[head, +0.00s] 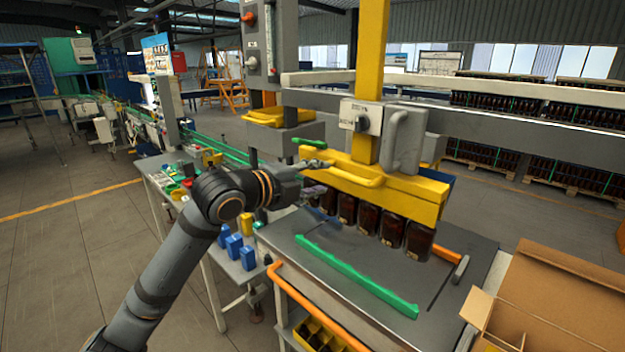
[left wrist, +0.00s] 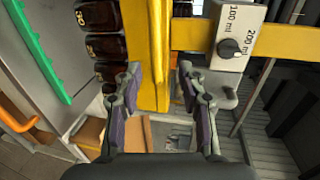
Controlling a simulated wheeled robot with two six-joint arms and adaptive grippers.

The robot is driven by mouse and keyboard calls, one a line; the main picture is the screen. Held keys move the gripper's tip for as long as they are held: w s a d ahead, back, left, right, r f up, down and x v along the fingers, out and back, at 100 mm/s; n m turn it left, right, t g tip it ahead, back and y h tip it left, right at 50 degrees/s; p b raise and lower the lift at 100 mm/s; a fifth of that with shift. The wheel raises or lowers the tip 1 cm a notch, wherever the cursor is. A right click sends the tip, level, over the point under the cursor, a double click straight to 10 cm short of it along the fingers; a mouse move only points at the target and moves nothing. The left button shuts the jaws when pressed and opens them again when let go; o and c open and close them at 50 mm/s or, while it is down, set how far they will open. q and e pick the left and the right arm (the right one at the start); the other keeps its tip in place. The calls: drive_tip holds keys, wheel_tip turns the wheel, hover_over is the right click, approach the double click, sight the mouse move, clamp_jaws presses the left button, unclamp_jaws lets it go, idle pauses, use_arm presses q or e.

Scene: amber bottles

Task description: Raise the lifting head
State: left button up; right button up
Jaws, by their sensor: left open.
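The lifting head (head: 410,190) is a yellow beam on a yellow upright post (head: 371,80), with a yellow bar handle (head: 352,179) on its front. Several amber bottles (head: 368,219) hang or stand under it at the grey table; I cannot tell whether they touch the top. My left gripper (head: 320,178) is at the handle's left end. In the left wrist view my left gripper (left wrist: 158,85) is open, with yellow bar (left wrist: 160,60) between its spread fingers and no clear grip. My right gripper is not in view.
A dial box (head: 361,117) marked in ml sits on the post. A green rail (head: 355,275) lies on the table (head: 300,262) in front of the bottles. An open cardboard box (head: 560,300) is at the right. Blue blocks (head: 234,246) stand on a side table at the left.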

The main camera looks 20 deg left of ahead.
use_arm(q)
drive_tip(key=shift+s+a+r, duration=0.1)
drive_tip(key=shift+s+r, duration=0.05)
drive_tip(key=shift+s, duration=0.55)
